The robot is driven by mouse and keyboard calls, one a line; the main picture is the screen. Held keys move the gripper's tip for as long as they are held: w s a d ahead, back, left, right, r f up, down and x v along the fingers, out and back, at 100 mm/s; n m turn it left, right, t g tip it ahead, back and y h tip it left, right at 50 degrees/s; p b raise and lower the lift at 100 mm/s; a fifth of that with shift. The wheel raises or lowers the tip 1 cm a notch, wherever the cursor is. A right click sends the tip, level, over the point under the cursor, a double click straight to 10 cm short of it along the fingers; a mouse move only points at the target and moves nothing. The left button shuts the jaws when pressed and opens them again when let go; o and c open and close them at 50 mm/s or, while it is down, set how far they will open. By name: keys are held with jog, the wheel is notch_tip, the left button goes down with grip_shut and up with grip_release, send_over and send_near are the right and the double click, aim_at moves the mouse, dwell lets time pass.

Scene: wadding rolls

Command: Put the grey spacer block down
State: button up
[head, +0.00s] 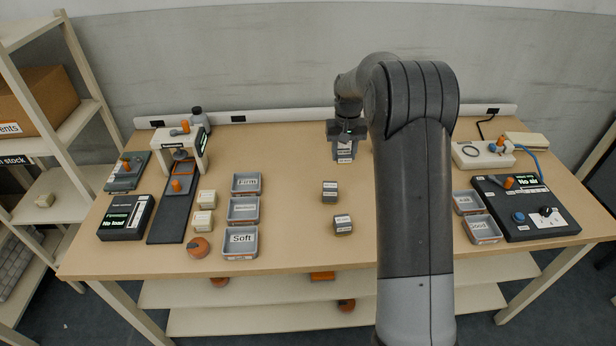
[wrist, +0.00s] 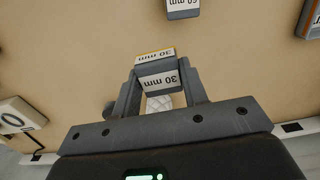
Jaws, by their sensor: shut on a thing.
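My gripper (head: 345,148) is near the back of the table, right of its middle, pointing down. In the wrist view, my gripper (wrist: 158,78) is shut on a grey spacer block (wrist: 158,82) with white "30 mm" labels and a yellow-orange edge. The held block also shows below the jaws in the head view (head: 345,158). I cannot tell whether it touches the table. A white quilted patch (wrist: 160,103) shows between the fingers. Two other grey labelled blocks stand nearer the front, one behind (head: 330,187) the other (head: 343,221).
A black panel (head: 540,222) and two small trays (head: 482,240) are at the right. A white wall rail (head: 270,114) runs behind. Bare tabletop (head: 290,165) lies left of my gripper.

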send_over(308, 178)
notch_tip(308, 178, down, 7)
jog(key=shift+r, duration=0.1)
jog(key=shift+f, duration=2)
jog(key=shift+f, duration=0.1)
jog(key=o, duration=1)
jog(key=shift+c, duration=0.2)
